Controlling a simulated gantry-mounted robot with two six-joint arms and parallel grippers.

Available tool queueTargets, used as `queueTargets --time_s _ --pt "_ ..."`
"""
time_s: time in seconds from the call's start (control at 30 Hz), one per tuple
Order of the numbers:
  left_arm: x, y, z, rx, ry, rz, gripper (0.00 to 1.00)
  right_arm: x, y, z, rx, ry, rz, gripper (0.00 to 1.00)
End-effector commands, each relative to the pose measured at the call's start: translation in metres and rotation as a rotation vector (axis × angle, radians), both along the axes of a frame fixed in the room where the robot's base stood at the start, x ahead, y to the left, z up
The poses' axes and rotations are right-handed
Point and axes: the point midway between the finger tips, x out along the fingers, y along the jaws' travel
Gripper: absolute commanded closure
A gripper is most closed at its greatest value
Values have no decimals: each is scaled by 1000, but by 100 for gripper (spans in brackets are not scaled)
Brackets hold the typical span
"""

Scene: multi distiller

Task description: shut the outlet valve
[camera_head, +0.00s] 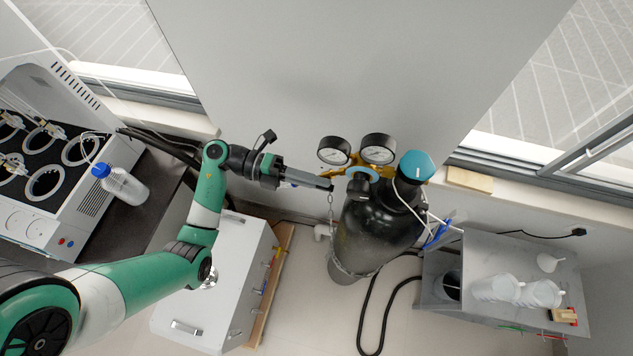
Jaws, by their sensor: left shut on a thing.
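A black gas cylinder (370,232) stands upright against the wall. A brass regulator (356,172) with two round gauges, left gauge (334,151) and right gauge (378,149), sits at its top. A large blue knob (416,165) is on the regulator's right side. My left gripper (326,184) reaches in from the left, its fingers level with the regulator's left end. It is shut on the outlet valve there, which is mostly hidden by the fingers. My right gripper is out of view.
A white cabinet (229,262) stands left of the cylinder. A multi-position distiller (40,190) and a blue-capped bottle (121,186) are at far left. A grey bench (515,255) with white vessels is at right. A black hose (366,312) lies on the floor.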

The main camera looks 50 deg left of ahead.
Motion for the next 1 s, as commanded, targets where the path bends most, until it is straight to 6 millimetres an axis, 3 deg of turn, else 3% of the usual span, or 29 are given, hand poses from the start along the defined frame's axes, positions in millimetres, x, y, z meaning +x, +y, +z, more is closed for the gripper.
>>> queueTargets --time_s 0.47,0.5,0.67,1.0 --pt "0 0 -1 -15 -10 -1 100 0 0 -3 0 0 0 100" --pt "0 0 -1 -15 -10 -1 84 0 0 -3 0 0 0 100" --pt "0 0 -1 -16 -11 -1 56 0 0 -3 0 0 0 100" --pt "-2 3 -1 -15 -12 1 56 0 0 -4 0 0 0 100"
